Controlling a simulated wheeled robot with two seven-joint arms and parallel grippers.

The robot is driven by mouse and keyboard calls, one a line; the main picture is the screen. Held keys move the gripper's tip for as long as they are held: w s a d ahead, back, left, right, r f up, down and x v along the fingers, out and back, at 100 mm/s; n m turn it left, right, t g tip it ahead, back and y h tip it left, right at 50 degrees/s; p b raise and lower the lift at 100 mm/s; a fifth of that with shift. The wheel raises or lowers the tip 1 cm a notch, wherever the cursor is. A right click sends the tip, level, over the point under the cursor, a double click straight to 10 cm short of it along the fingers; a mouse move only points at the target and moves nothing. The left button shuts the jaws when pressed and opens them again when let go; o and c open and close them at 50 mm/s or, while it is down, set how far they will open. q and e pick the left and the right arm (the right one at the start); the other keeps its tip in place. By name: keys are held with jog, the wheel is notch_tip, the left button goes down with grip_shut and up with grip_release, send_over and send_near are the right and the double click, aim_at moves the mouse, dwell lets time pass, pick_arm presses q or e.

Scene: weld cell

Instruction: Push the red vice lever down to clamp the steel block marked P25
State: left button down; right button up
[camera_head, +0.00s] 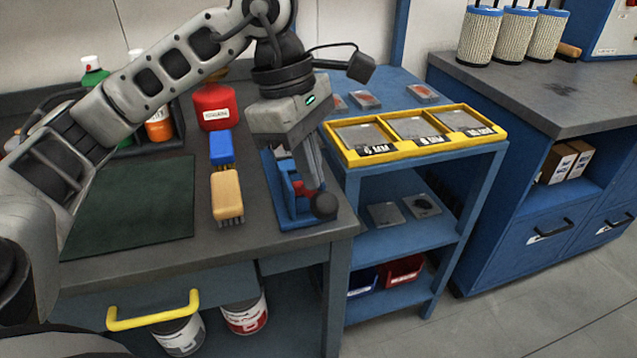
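The blue vice (286,209) stands near the right front corner of the grey workbench. A bit of red (302,189), probably the lever, shows low at its front, beside a dark round knob (323,205). My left gripper (312,182) comes down from above over the vice, its fingers pointing down close to the red part and the knob. Whether they touch, and how far apart the fingers are, I cannot tell. The gripper hides much of the vice, and I cannot make out the steel block marked P25. My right gripper is out of view.
A blue brush (221,148) and a tan brush (227,196) lie left of the vice, beside a dark green mat (135,210). A red container (214,107) stands behind. A yellow tray (415,137) with labelled compartments sits on the blue cart to the right.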

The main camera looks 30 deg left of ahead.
pick_arm(q)
jog(key=shift+a+b+x, duration=0.2)
jog(key=shift+b+x, duration=0.1)
jog(key=shift+x, duration=0.55)
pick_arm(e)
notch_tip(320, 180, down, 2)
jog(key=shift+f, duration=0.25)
pick_arm(q)
jog(key=shift+r, duration=0.1)
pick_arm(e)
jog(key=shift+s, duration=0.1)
